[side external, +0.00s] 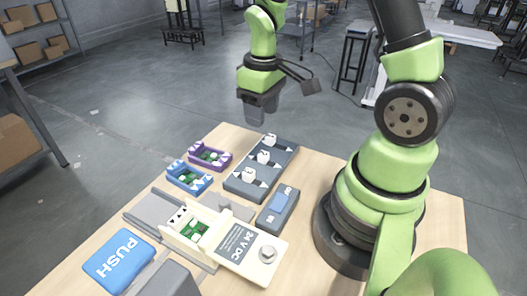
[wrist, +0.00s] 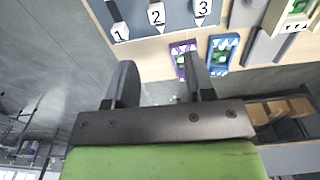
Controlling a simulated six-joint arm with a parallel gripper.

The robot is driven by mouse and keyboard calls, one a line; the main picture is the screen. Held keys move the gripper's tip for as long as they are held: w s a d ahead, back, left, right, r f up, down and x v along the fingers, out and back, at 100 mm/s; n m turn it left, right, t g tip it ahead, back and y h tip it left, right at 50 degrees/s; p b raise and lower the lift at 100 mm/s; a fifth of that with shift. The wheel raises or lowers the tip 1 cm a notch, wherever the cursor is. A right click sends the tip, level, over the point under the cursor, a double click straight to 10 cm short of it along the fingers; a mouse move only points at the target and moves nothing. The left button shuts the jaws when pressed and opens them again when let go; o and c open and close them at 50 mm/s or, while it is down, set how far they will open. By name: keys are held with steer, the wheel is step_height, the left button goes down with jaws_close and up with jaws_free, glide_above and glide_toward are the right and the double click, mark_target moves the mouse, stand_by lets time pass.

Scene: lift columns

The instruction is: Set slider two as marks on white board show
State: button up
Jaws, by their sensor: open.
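The dark slider board (side external: 236,186) lies on the wooden table with three white knobs. The wrist view shows them numbered 1, 2 and 3. Knob 2 (wrist: 157,14) is the middle one; it also shows in the side view (side external: 264,157). Knob 1 (wrist: 120,33) and knob 3 (wrist: 203,9) flank it. A cream-white unit (side external: 268,271) marked "24 V DC" has a green insert and small dark triangular marks at one end; it is cut off in the wrist view (wrist: 283,24). My gripper (side external: 262,113) is open and empty above the board's far end, apart from the knobs; its fingers show in the wrist view (wrist: 158,72).
Purple (side external: 211,157) and blue (side external: 188,178) holders with green inserts stand left of the slider board. A grey-blue block (side external: 278,209) lies between the board and the cream unit. A blue PUSH button (side external: 118,262) is at the front left. The air around my gripper is clear.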

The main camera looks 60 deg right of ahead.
mark_target(264, 153)
steer(key=shift+d+f, duration=0.25)
steer(key=shift+f, duration=0.65)
step_height(264, 153, down, 10)
steer(key=shift+r, duration=0.2)
